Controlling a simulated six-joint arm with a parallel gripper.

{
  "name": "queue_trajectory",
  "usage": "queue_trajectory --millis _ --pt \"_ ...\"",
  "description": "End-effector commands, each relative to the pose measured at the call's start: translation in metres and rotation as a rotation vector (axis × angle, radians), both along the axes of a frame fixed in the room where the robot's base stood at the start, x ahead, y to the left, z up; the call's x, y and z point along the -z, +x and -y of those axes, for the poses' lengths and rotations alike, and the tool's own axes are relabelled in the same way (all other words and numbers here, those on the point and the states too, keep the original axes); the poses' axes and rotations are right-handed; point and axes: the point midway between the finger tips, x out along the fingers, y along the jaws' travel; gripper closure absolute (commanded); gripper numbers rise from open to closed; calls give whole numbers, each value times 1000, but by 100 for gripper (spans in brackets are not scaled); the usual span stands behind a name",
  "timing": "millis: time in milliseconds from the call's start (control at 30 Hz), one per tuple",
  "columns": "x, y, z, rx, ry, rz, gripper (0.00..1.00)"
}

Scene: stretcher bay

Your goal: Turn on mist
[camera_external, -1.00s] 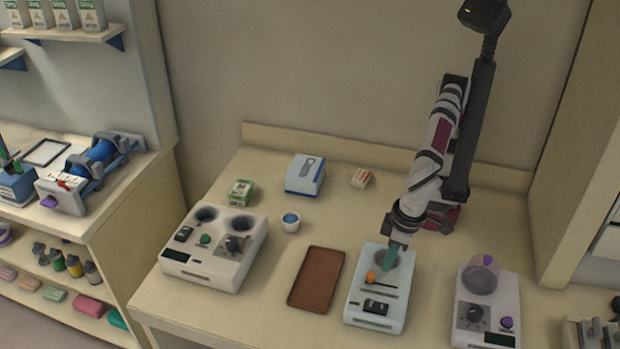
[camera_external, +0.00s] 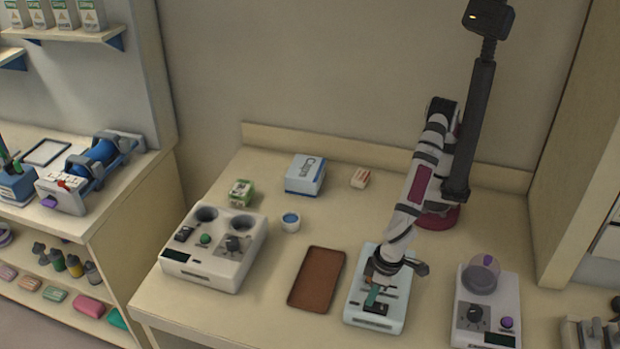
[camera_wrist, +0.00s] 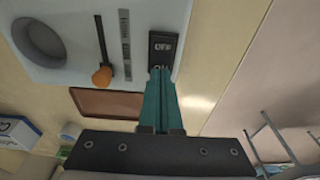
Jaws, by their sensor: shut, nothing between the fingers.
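A pale blue-white device (camera_external: 354,317) with a round well, a slider with an orange knob (camera_wrist: 102,77) and a black rocker switch (camera_wrist: 164,45) stands at the front of the counter. The switch carries an OFF label, with a second label partly covered by my fingertips. My gripper (camera_external: 371,298) is shut and empty, its teal fingers pointing down over the switch. In the wrist view the fingertips (camera_wrist: 160,72) meet the near end of the switch. I cannot tell whether they press it. The orange knob is mostly hidden by my gripper in the external view.
A brown tray (camera_external: 316,280) lies just left of the device. A white console with two wells (camera_external: 196,268) is further left. A device with a clear dome (camera_external: 487,318) stands close on the right. Boxes and a small cup (camera_external: 290,223) sit behind.

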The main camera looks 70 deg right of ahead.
Motion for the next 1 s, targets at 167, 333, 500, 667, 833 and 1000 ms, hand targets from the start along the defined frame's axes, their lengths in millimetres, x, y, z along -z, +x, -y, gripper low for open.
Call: queue_trajectory --millis 167,333,500,667,833,1000 --pt "0 0 0 0 0 0 100" --pt "5 3 0 0 -1 0 100" --pt "5 2 0 0 -2 0 100" --pt "4 -1 0 0 -1 0 100" --pt "1 -9 0 0 0 0 100" --pt "-1 -13 0 0 -1 0 100"
